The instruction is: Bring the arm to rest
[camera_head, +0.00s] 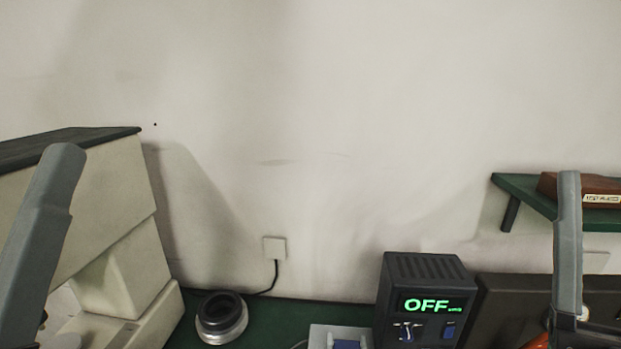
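My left arm shows as a grey link at the left edge, running down out of the picture. My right arm shows as a grey upright link near the right edge, also running down out of the picture. Neither gripper is in view; both lie below or outside the frame, so what they hold is hidden. A round part (222,331) with a dark ring on top and a pale metal lower body stands on the green bench top (270,314), apart from both visible arm links.
A beige machine (110,215) with a dark top fills the left side. A black box (425,273) reading OFF stands right of centre, beside a grey block (325,333) with blue. A green shelf (525,190) with a wooden block (548,184) is on the right wall.

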